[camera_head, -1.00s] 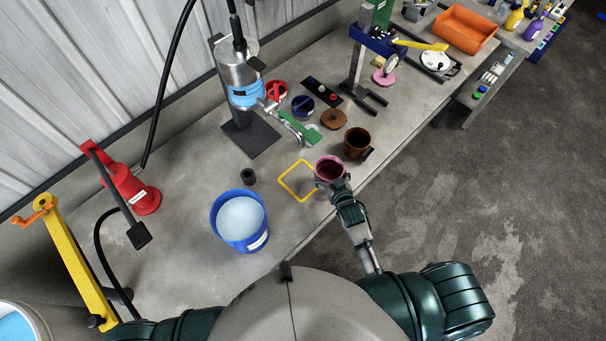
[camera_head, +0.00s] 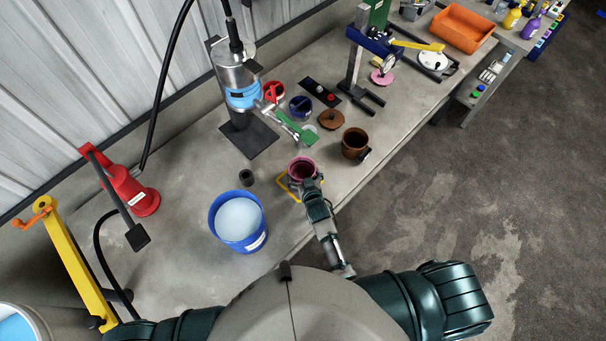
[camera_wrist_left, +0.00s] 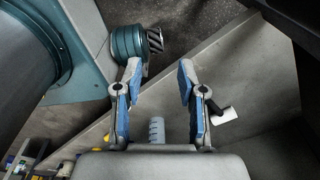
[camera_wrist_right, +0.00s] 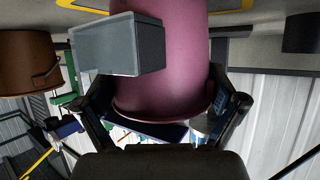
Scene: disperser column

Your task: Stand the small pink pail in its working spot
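The small pink pail (camera_head: 302,166) is upright at the front of the bench, over the yellow square outline (camera_head: 282,185), whose left and lower edges show beside it. I cannot tell whether it touches the bench. My right gripper (camera_head: 310,185) is shut on the pail from the near side. In the right wrist view the pail (camera_wrist_right: 170,75) fills the middle between the fingers, with a grey block (camera_wrist_right: 118,45) in front of its wall. My left gripper (camera_wrist_left: 160,90) is open and empty in the left wrist view; the head view does not show it.
A brown pot (camera_head: 355,143) is to the right. The disperser column (camera_head: 237,100) with its green-handled arm stands behind. The bench's front edge is close.

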